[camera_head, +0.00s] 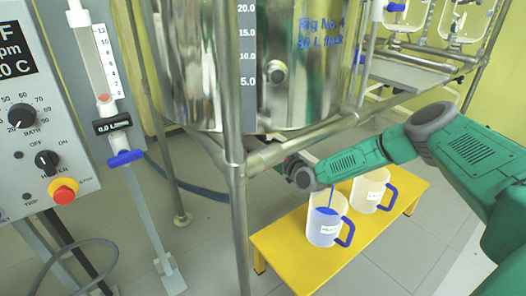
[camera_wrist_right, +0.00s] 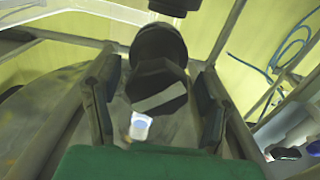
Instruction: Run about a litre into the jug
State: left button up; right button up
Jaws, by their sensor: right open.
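The front jug (camera_head: 323,232) is clear with a blue handle and stands upright on a yellow bench (camera_head: 285,262). A thin blue stream (camera_head: 331,193) falls into it, and blue liquid shows inside; I cannot read its level. The jug also shows small and pale below the valve in the right wrist view (camera_wrist_right: 140,127). My right gripper (camera_head: 300,172) is at the outlet under the steel vessel (camera_head: 190,75). In the right wrist view its open fingers (camera_wrist_right: 157,85) stand either side of a dark valve knob (camera_wrist_right: 158,88) with a white stripe. My left gripper is out of view.
A second jug (camera_head: 371,189) with a blue handle stands behind the first. A steel frame post (camera_head: 236,200) rises in front of the vessel. A control panel (camera_head: 40,120) and flow tube (camera_head: 100,60) are at left.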

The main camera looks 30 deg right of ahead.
jog(key=shift+w+d+f, duration=0.15)
jog(key=shift+w+d, duration=0.2)
jog(key=shift+w, duration=0.35)
jog(key=shift+a, duration=0.3)
jog(key=shift+a+r, duration=0.1)
jog(key=shift+r, duration=0.1)
jog(key=c, duration=1.3)
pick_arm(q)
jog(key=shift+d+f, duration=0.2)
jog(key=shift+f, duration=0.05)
pick_arm(e)
jog(key=shift+f, duration=0.15)
